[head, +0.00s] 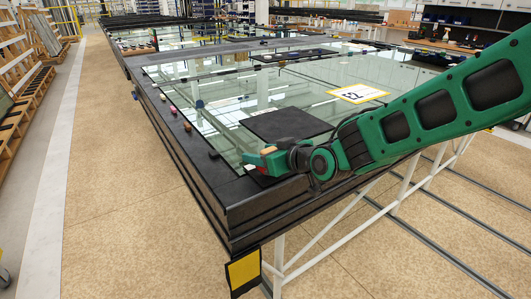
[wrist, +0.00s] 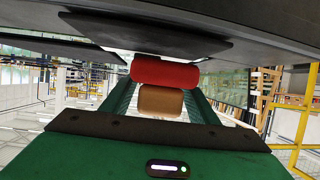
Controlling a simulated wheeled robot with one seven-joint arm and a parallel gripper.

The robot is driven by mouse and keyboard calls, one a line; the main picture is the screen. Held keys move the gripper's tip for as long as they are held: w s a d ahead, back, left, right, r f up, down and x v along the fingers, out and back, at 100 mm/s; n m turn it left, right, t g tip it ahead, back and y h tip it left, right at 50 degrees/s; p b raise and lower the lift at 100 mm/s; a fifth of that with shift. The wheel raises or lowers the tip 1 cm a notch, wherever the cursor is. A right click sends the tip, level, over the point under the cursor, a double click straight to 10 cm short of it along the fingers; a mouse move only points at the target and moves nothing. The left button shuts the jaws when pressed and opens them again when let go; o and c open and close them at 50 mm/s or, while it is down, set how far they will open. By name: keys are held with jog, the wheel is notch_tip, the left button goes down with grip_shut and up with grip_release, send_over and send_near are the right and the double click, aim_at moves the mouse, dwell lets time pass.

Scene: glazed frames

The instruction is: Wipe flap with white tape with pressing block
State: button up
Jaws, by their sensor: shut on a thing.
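My gripper (head: 264,159) is at the near corner of the glass-topped table, low over its dark rim. In the wrist view its green fingers (wrist: 162,100) are shut on a block with a red rounded part (wrist: 165,72) and a tan part (wrist: 161,100), which I take to be the pressing block. The red part lies close to a dark flat flap (wrist: 145,30); I cannot tell if they touch. In the head view a black square sheet (head: 287,124) lies on the glass just beyond my gripper.
The long table has a thick black rim (head: 180,150) with several small coloured pieces along its left side. A yellow-edged sign (head: 358,93) lies on the glass. A yellow plate (head: 243,270) hangs at the near corner. The floor to the left (head: 110,180) is clear.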

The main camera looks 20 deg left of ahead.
aim_at(252, 170)
jog(key=shift+s+a+f, duration=0.1)
jog(key=shift+s+a, duration=1.05)
jog(key=shift+s, duration=0.15)
jog(key=shift+r, duration=3)
notch_tip(252, 170, up, 3)
jog(key=shift+f, duration=4.2)
jog(key=shift+f, duration=0.4)
